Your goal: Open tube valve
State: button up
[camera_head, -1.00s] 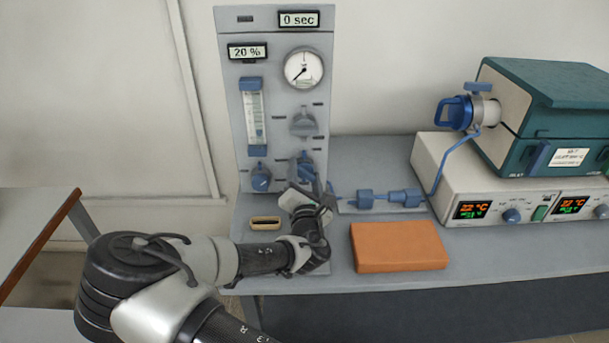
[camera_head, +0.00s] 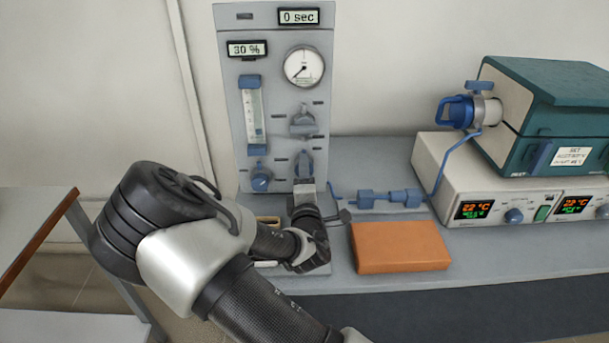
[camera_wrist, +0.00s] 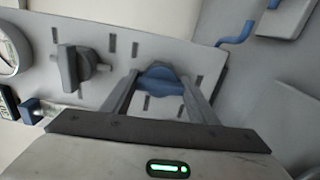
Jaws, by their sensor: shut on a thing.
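A grey control panel (camera_head: 277,120) stands upright against the wall. A lower right blue valve knob (camera_head: 304,166) is on its front. My gripper (camera_head: 304,188) is right at this knob, its body hiding the panel's bottom edge. In the wrist view, the two fingers of my gripper (camera_wrist: 160,76) lie on either side of the blue knob (camera_wrist: 160,84) and are shut on it. A blue tube (camera_head: 338,192) runs from the panel's foot through blue fittings (camera_head: 405,198) towards the furnace. A small blue-handled valve (camera_head: 479,86) is on the furnace's end fitting.
A teal furnace (camera_head: 560,100) sits on a white controller box (camera_head: 480,180) at the right. An orange block (camera_head: 400,247) lies on the grey table (camera_head: 470,260) right of my gripper. A second blue knob (camera_head: 261,177) sits left of the gripped one. The panel display (camera_head: 247,49) reads 30 %.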

jog(key=shift+m, duration=0.4)
jog(key=o, duration=1)
jog(key=shift+o, duration=0.2)
jog(key=shift+s, duration=0.15)
jog(key=s+p, duration=0.5)
jog(key=s, duration=1.2)
jog(key=shift+p, duration=0.3)
jog(key=shift+s, duration=0.1)
